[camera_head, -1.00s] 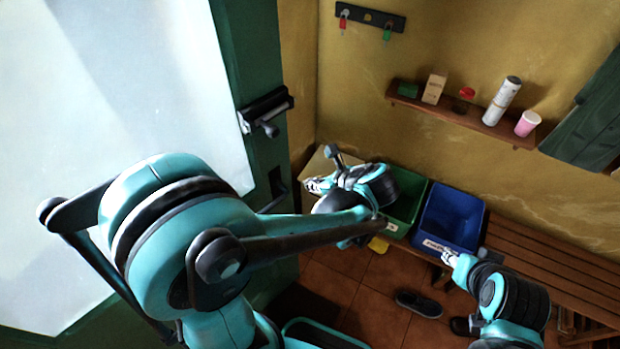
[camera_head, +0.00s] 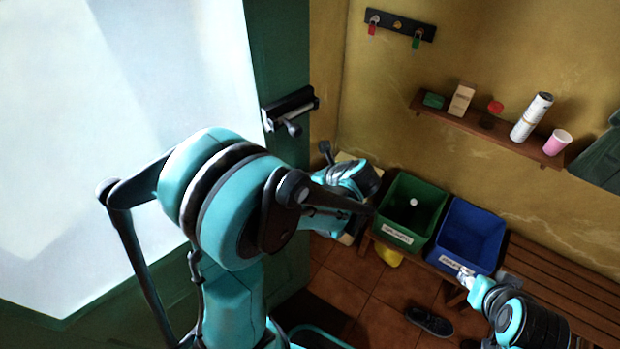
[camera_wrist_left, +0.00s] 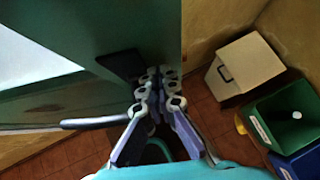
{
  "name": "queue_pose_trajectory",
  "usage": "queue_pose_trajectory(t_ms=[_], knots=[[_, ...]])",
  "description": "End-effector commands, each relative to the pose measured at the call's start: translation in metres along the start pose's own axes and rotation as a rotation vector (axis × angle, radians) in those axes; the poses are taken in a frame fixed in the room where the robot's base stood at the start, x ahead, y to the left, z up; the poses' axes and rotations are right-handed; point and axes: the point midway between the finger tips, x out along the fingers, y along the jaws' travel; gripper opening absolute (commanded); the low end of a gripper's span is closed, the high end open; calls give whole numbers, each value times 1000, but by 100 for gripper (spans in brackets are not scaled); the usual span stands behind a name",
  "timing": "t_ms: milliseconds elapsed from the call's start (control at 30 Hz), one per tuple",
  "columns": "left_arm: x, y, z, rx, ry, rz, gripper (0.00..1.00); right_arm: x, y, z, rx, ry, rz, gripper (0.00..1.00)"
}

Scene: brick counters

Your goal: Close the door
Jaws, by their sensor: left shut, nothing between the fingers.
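The door (camera_head: 281,55) is a green frame around a large pale pane, filling the left of the head view. A black lock box with a knob (camera_head: 290,108) sits near its right edge. In the left wrist view the green door (camera_wrist_left: 130,25) ends in a straight edge before the yellow wall. A dark lever handle (camera_wrist_left: 95,122) reaches toward my left gripper (camera_wrist_left: 160,85), which is shut and empty near the door's face; contact is unclear.
A green bin (camera_head: 410,240) and a blue bin (camera_head: 488,213) stand by a wooden bench (camera_head: 560,275). A shelf (camera_head: 470,124) with small items and a key rack (camera_head: 400,25) hang on the wall. A shoe (camera_head: 430,321) lies on the tiles.

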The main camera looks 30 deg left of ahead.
Motion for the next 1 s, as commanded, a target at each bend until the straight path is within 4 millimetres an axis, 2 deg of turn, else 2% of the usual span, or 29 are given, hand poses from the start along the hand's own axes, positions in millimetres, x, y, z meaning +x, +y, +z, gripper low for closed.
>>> queue_pose_trajectory(t_ms=[133,233,633,900,1000], knots=[[6,0,5,-9,0,9,0,1,0,1,0,0,0,40],[21,-1,20,-30,0,29,0,3,0,2,0,0,0,40],[106,8,105,-134,-1,135,0,10,0,7,0,0,0,40],[161,25,160,-204,0,204,0,13,0,9,0,0,0,40],[176,31,175,-223,-1,222,0,13,0,9,0,0,0,40]])
